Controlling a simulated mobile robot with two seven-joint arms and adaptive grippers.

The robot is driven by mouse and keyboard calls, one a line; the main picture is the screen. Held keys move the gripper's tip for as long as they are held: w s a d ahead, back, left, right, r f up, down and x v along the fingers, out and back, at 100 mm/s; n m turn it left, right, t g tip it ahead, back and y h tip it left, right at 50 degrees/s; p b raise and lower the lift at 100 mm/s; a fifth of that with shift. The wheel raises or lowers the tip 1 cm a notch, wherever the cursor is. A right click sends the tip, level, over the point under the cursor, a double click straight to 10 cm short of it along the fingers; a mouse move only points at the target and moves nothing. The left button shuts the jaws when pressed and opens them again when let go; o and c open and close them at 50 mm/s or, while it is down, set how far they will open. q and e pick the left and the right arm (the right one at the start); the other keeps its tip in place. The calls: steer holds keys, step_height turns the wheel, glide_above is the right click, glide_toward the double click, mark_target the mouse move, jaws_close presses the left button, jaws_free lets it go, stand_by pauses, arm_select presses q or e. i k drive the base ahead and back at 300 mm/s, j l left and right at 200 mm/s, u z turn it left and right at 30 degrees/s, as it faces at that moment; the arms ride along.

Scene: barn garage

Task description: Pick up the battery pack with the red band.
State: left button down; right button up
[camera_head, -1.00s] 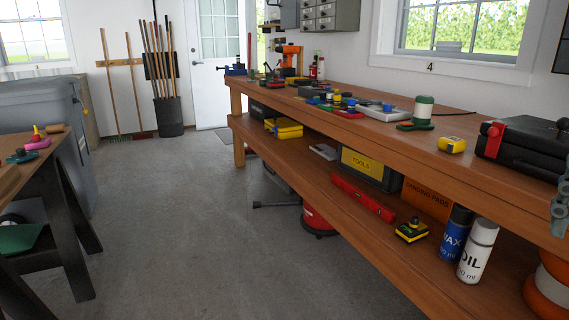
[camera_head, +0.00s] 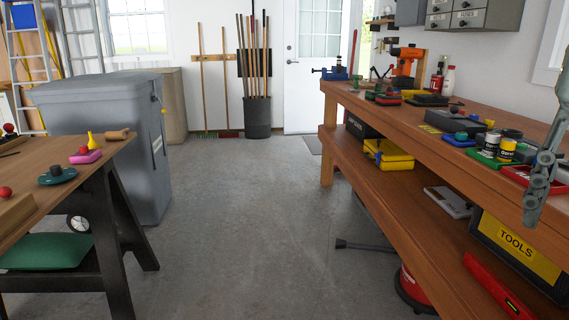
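I cannot make out a battery pack with a red band for certain. Small dark items with red and green parts (camera_head: 387,99) sit on the far half of the right workbench (camera_head: 425,115), too small to tell apart. A blue item with a dark top (camera_head: 459,139) lies nearer on that bench. My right gripper (camera_head: 534,208) hangs at the right edge, in front of the bench, seen side-on; I see nothing held in it, and its opening is unclear. My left gripper is out of view.
A left table (camera_head: 92,160) holds small coloured items beside a grey bin (camera_head: 110,120). The bench's lower shelf (camera_head: 400,185) carries a yellow case (camera_head: 389,155), a TOOLS box (camera_head: 514,245) and a red level (camera_head: 494,285). Open concrete floor (camera_head: 240,230) lies between.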

mark_target(389, 98)
steer(key=i+u, duration=0.1)
steer(key=i, duration=1.65)
steer(key=i+z, duration=0.2)
steer(key=i, duration=0.35)
steer(key=i+z, duration=0.2)
steer(key=i, duration=0.3)
steer(key=i+j+z, duration=0.2)
steer(key=i, duration=0.3)
steer(key=i+z, duration=0.35)
steer(key=i, duration=0.15)
steer(key=i+j+z, duration=0.15)
steer(key=i+z, duration=0.2)
steer(key=i, duration=0.15)
